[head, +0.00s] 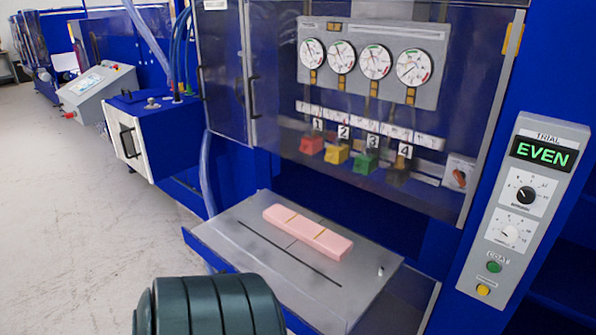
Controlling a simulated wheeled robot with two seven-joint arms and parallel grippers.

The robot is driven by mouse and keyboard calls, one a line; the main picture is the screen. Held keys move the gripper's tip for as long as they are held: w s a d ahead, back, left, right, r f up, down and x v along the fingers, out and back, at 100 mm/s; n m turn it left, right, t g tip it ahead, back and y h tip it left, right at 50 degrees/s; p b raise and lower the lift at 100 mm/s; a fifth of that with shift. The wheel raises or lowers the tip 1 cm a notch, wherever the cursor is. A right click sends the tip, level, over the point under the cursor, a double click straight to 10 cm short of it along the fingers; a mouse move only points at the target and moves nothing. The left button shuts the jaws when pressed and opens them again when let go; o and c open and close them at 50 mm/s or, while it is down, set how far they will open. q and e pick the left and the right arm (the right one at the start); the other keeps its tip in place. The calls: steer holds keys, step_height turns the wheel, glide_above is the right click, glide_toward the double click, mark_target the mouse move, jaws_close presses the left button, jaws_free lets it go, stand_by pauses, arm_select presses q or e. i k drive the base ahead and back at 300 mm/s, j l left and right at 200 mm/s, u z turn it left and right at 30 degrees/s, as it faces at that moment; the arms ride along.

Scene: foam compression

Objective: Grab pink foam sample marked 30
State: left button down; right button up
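A long pink foam block (307,232) lies flat on a grey metal tray (245,226) at the front of a blue machine. Neither of my grippers is in view, and nothing is seen touching the block.
The blue machine's clear front panel (240,135) stands behind the tray. A grey control panel (527,210) on the right shows EVEN, with knobs and buttons. Numbered coloured blocks sit behind the panel under several gauges. Floor (90,230) is open at left.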

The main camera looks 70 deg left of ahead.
mark_target(333, 246)
steer(key=u, duration=1.55)
steer(key=i+j, duration=0.1)
steer(key=j, duration=0.4)
steer(key=i, duration=0.05)
